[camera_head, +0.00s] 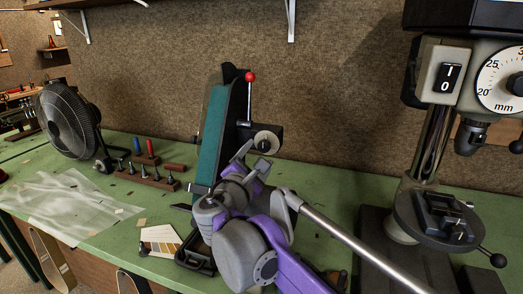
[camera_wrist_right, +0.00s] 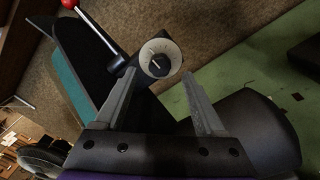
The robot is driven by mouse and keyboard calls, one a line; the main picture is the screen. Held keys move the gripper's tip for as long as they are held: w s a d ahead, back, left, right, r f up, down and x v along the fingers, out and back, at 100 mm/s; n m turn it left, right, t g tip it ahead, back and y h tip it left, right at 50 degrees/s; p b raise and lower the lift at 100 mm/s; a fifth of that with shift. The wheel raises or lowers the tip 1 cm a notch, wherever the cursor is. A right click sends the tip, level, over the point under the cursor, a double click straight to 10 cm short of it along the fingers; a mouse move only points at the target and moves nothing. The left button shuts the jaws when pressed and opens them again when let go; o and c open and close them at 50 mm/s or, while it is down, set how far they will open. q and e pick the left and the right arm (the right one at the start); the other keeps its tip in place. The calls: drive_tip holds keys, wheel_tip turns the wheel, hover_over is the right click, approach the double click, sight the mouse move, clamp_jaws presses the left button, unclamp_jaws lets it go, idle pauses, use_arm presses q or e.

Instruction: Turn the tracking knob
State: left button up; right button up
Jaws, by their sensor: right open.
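The tracking knob (camera_head: 265,141) is a round pale dial with a dark centre on the side of the belt sander (camera_head: 214,135), which has a teal belt. In the right wrist view, the knob (camera_wrist_right: 160,58) sits at the upper middle, a dark pointer on its face. My right gripper (camera_head: 252,158) is just in front of and below the knob in the head view. In the wrist view its two grey fingers (camera_wrist_right: 159,80) are spread, one on each side below the dial, with nothing between them. I cannot tell whether they touch it. My left gripper does not show.
A red-tipped lever (camera_head: 250,78) rises beside the belt. A drill press (camera_head: 440,200) stands at the right. A fan (camera_head: 68,120), a rack of small tools (camera_head: 147,178) and a plastic sheet (camera_head: 65,203) are at left.

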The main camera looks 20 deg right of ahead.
sight(263, 148)
drive_tip(key=shift+x, duration=2.05)
clamp_jaws()
